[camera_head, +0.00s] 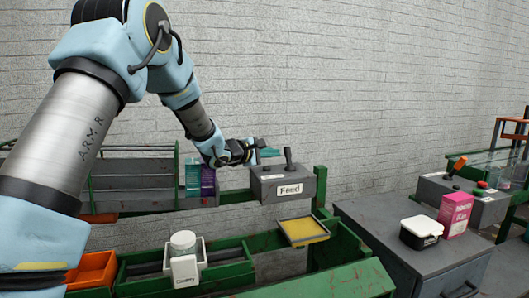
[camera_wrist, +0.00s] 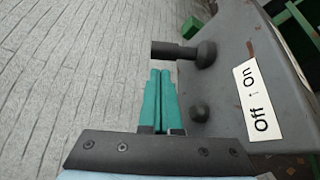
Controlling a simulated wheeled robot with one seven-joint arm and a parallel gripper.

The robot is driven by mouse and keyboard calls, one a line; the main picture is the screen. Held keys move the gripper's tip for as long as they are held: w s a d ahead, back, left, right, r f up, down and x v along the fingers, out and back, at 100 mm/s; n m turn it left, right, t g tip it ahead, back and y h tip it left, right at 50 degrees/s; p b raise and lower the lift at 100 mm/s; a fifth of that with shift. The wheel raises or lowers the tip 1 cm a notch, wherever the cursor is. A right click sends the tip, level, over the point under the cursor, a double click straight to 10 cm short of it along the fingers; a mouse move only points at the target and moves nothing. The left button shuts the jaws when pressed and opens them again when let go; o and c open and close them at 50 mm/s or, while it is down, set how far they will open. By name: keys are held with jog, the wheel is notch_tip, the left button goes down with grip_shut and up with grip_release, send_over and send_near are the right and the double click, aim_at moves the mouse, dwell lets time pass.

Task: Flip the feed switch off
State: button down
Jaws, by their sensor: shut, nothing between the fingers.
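The feed switch is a grey box (camera_head: 285,184) with a "Feed" label on its front and a dark lever (camera_head: 288,158) standing nearly upright on top. In the wrist view the lever (camera_wrist: 178,51) sticks out from a round base, and a label (camera_wrist: 256,98) reads "Off" and "On" with an arrow between. The lever is beyond the fingertips, toward the label's "On" end. My gripper (camera_head: 277,153) has teal fingers, shut and empty, just left of the lever in the head view. Its fingertips (camera_wrist: 160,70) show close to the lever; a small gap appears between them.
A small dark knob (camera_wrist: 200,113) sits on the box beside the fingers. Teal (camera_head: 192,176) and purple (camera_head: 208,181) cartons stand below my wrist. A yellow-bottomed tray (camera_head: 328,236) is below the box. At right, another grey box (camera_head: 480,205) has an orange-handled lever.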

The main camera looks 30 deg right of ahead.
aim_at(288, 151)
jog(key=shift+x, duration=1.5)
jog(key=shift+s+a+r+m+b, duration=0.15)
jog(key=shift+s+m+b, duration=0.15)
jog(key=shift+m+b, duration=0.35)
jog(key=shift+s+t+h+b, duration=0.15)
jog(key=shift+t+h+b, duration=0.2)
jog(key=shift+b, duration=0.2)
jog(key=s+m+b, duration=0.1)
jog(key=b, duration=0.1)
jog(key=m+h+b, duration=0.1)
jog(key=m+b, duration=0.1)
jog(key=b, duration=0.1)
jog(key=shift+s+a+t+h, duration=0.25)
jog(key=shift+s, duration=0.15)
jog(key=shift+s+a+r+m+h+b, duration=0.2)
jog(key=shift+s+m+h+b, duration=0.2)
jog(key=shift+m+b, duration=0.45)
jog(key=shift+s+r, duration=0.15)
jog(key=shift+s, duration=0.05)
jog(key=shift+s+a, duration=0.1)
jog(key=shift+s, duration=0.6)
